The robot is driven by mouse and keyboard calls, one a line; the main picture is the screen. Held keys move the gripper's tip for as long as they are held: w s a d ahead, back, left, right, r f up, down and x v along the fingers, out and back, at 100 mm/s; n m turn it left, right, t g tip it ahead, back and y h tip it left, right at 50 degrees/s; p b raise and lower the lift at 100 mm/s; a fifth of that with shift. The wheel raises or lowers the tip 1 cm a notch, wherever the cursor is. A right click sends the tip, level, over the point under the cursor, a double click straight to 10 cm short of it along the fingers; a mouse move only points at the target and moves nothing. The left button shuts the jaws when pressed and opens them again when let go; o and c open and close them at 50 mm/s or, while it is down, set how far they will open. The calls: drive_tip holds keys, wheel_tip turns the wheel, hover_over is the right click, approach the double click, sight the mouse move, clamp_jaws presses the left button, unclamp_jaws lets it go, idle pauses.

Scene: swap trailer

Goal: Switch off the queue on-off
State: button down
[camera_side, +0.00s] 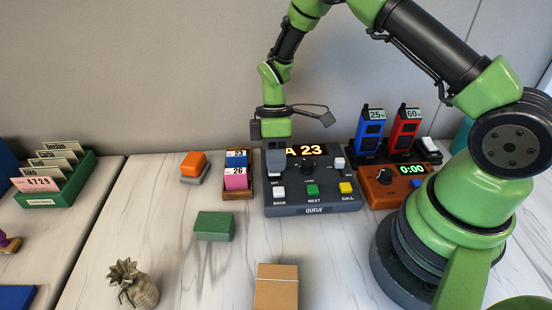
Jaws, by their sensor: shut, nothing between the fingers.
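The queue box (312,209) is a dark grey console in the middle of the table. My gripper (275,170) is shut and points down at the box's upper left, just above a small "OFF" label.
Ticket holders (237,184) and an orange-topped block (193,166) stand left of the box. Right are blue (369,132) and red (404,132) handsets above an orange timer (381,191). A green block (213,226), cardboard box (276,288) and small sack (135,285) lie in front.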

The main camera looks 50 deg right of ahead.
drive_tip(key=shift+s+a+f, duration=0.1)
drive_tip(key=shift+f, duration=0.1)
idle(0.3)
drive_tip(key=shift+w+d, duration=0.65)
drive_tip(key=shift+d, duration=0.1)
drive_tip(key=shift+r, duration=0.15)
drive_tip(key=v, duration=0.9)
drive_tip(key=shift+r, duration=0.4)
drive_tip(key=shift+a+r, duration=0.1)
